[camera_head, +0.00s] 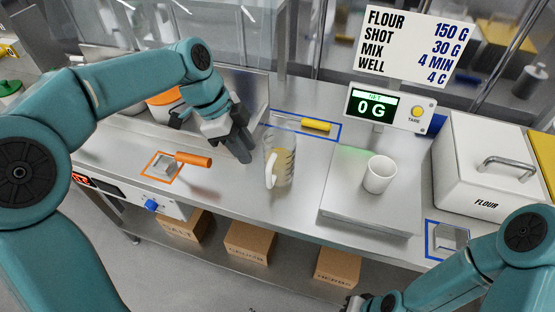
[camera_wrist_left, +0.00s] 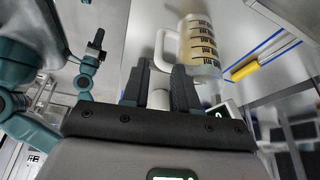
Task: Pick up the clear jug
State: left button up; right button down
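The clear jug (camera_head: 284,163) stands upright on the steel counter, with dark measuring marks and a pale handle on its near left side. Yellowish contents show low in it. In the left wrist view the jug (camera_wrist_left: 203,45) is just beyond my fingertips, its white handle (camera_wrist_left: 160,48) ahead of the gap. My left gripper (camera_head: 243,150) is left of the jug; its two dark fingers (camera_wrist_left: 160,75) are apart with nothing held. My right gripper (camera_head: 354,303) shows only partly at the bottom edge; its fingers cannot be made out.
A yellow-handled tool (camera_head: 316,125) lies behind the jug in a blue outline. An orange-handled scraper (camera_head: 193,160) lies to the left. A scale (camera_head: 345,205) bearing a white cup (camera_head: 379,175) stands to the right, beside a flour bin (camera_head: 485,165).

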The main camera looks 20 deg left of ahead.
aim_at(277, 164)
pick_arm(q)
jog(key=x, duration=1)
jog(key=shift+d+f+p, duration=0.15)
jog(key=shift+d+p, duration=0.05)
jog(key=shift+p, duration=0.2)
jog(key=shift+a, duration=0.1)
grip_shut()
